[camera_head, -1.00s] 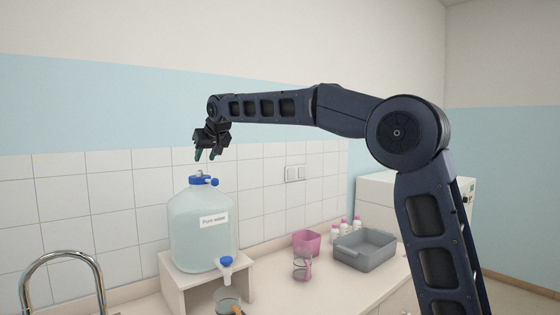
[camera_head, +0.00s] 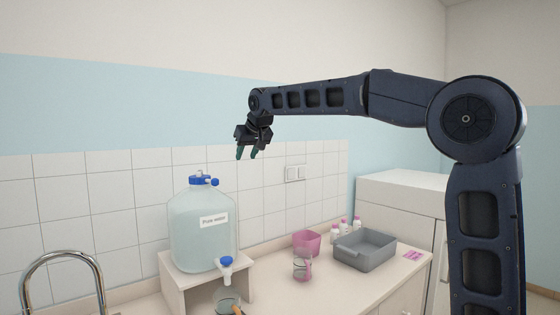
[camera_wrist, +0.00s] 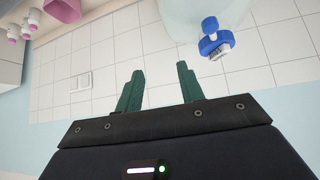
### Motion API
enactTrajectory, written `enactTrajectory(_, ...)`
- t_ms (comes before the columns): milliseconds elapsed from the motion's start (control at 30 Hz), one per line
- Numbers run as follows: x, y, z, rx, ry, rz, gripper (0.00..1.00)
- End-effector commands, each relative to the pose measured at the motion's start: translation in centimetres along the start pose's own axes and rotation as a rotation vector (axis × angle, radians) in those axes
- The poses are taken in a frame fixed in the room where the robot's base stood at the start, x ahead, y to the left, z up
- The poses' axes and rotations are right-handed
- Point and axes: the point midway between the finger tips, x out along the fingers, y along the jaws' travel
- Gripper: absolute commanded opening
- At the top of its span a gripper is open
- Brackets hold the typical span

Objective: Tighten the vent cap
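A clear water jug (camera_head: 195,240) labelled "Pure water" stands on a white stand. On its top is a blue lid (camera_head: 198,180) with a small blue vent cap (camera_head: 214,182) at its right side. Whether the vent cap is loose cannot be told. In the wrist view the jug's blue top (camera_wrist: 216,40) shows at the upper right, outside the fingers. My gripper (camera_head: 246,156) is above and right of the jug's top in the head view, pointing down, apart from it. Its two green fingers (camera_wrist: 158,80) are spread with nothing between them.
The jug's blue tap (camera_head: 226,262) sits above a glass beaker (camera_head: 228,300). Right of the stand are a pink container (camera_head: 307,241), a clear jug (camera_head: 302,266), a grey basin (camera_head: 365,252) and pink-capped bottles (camera_head: 345,226). A chrome faucet (camera_head: 65,255) is at left. The space above the jug is clear.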

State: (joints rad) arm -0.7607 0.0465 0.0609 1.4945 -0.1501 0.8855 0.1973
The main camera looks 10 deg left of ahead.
Motion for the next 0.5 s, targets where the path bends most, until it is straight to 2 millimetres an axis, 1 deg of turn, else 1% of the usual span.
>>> enactTrajectory(33, -0.3, 0.8, 0.5, 0.006, -0.003, 0.007, 0.38)
enactTrajectory(100, -0.5, 1.7, 1.0, 0.014, -0.009, 0.014, 0.38)
enactTrajectory(500, -2.2, 6.5, 4.7, 0.053, -0.038, 0.057, 0.38)
